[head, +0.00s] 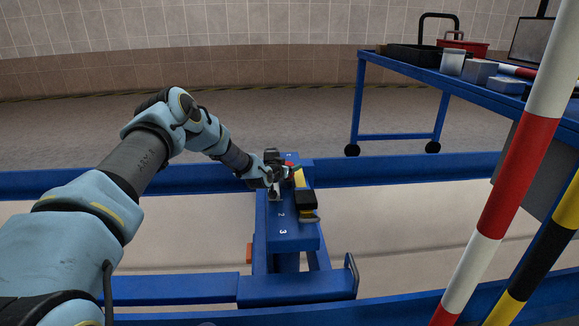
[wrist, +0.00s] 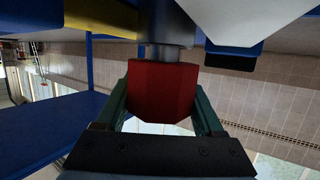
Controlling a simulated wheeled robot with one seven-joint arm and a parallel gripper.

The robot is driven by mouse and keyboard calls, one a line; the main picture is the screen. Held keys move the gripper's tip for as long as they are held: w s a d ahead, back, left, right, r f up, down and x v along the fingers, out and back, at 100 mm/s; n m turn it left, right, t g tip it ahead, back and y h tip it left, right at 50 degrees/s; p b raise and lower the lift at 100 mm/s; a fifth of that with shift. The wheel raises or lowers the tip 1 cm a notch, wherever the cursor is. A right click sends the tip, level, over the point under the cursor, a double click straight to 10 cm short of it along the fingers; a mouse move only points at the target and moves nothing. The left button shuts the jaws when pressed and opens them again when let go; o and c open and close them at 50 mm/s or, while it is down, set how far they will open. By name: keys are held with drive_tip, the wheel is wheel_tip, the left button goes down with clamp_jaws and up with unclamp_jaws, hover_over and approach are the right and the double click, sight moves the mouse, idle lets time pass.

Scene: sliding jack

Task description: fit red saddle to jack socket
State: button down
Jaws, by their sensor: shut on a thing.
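The red saddle (wrist: 160,92) is a faceted block between the two green fingers of my gripper (wrist: 160,105) in the wrist view. My gripper is shut on it. A grey round stem (wrist: 165,52) shows at the saddle's upper edge in the picture, in line with a dark cylinder (wrist: 166,22). I cannot tell whether the stem is seated in the cylinder or only in front of it. In the head view my gripper (head: 290,173) is over the far part of the blue jack (head: 290,238), and the saddle and socket there are mostly hidden.
The jack's top carries white numbers, a black block (head: 305,199) and a yellow part (head: 300,178). Blue rails (head: 400,168) run across behind and in front. A blue cart (head: 440,75) with trays and boxes stands at right. A red-and-white pole (head: 505,180) rises at front right.

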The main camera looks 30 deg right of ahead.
drive_tip(key=shift+r, duration=0.2)
drive_tip(key=shift+r+p, duration=0.75)
drive_tip(key=shift+r, duration=0.3)
drive_tip(key=shift+f+b, duration=1.05)
drive_tip(key=shift+f, duration=0.15)
idle(1.0)
drive_tip(key=shift+c, duration=1.3)
unclamp_jaws()
drive_tip(key=shift+o, duration=1.3)
drive_tip(key=shift+f, duration=0.1)
drive_tip(key=shift+s, duration=0.1)
drive_tip(key=shift+s+a+r+p, duration=0.1)
drive_tip(key=shift+a+r+p, duration=0.1)
drive_tip(key=shift+a+p, duration=0.1)
drive_tip(key=p+v, duration=0.4)
drive_tip(key=v, duration=0.5)
drive_tip(key=shift+s+r, duration=0.15)
drive_tip(key=shift+s+a, duration=0.2)
drive_tip(key=shift+a, duration=0.15)
